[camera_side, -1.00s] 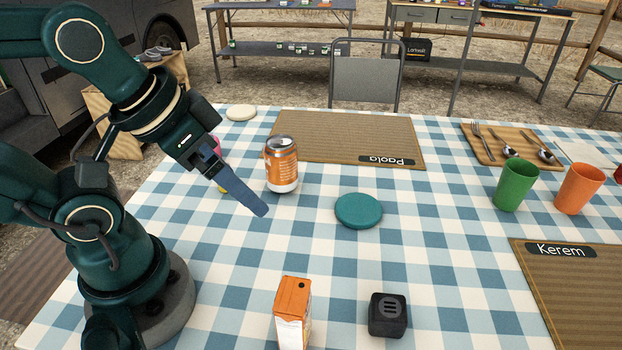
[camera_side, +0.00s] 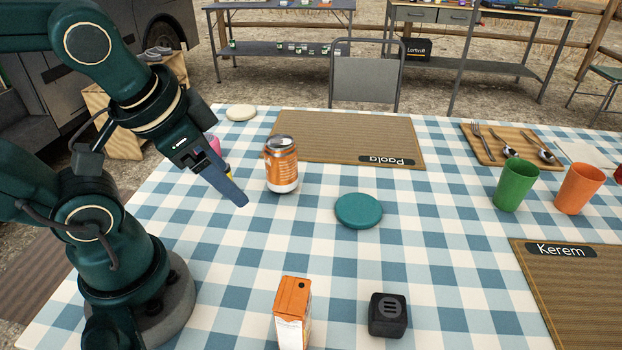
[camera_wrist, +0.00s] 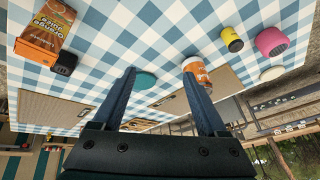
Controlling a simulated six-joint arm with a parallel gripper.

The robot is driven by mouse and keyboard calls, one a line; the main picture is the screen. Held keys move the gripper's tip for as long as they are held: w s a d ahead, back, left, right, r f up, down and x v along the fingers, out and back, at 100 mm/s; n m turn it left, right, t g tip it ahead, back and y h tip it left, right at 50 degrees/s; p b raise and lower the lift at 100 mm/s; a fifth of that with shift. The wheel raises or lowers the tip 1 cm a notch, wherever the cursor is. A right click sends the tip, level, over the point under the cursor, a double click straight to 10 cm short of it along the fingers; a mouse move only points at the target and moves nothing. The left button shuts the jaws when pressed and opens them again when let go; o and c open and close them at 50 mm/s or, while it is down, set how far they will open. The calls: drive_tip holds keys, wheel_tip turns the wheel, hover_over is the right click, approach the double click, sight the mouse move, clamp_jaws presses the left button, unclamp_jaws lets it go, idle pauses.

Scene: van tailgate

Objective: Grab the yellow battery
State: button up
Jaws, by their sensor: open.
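The yellow battery (camera_wrist: 231,39), a short yellow cylinder with a dark end, is on the checked cloth in the wrist view, to the right of both fingers and outside the gap between them.
An orange can (camera_side: 281,168) stands just right of the gripper. A pink object (camera_side: 214,145) is partly hidden behind it. A teal disc (camera_side: 358,210), juice carton (camera_side: 292,312) and black block (camera_side: 388,315) stand further right and nearer.

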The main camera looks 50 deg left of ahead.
drive_tip(key=a+f+m+g+y, duration=0.2)
drive_tip(key=a+m+g+y, duration=0.2)
drive_tip(key=a, duration=0.3)
drive_tip(key=m+g+y, duration=0.1)
drive_tip(key=m+y, duration=0.6)
drive_tip(key=m, duration=0.2)
hover_over(228, 175)
drive_tip(key=d, duration=0.3)
wheel_tip(228, 175, down, 6)
wheel_tip(228, 175, down, 5)
drive_tip(key=m+y, duration=0.1)
drive_tip(key=m, duration=0.2)
drive_tip(key=shift+r+m+t, duration=0.15)
drive_tip(key=shift+m+t, duration=0.15)
drive_tip(key=shift+m, duration=0.1)
drive_tip(key=shift+s+f, duration=0.2)
drive_tip(key=shift+f, duration=0.05)
drive_tip(key=shift+s+f, duration=0.1)
drive_tip(key=shift+f, duration=0.05)
drive_tip(key=shift+x, duration=2.5)
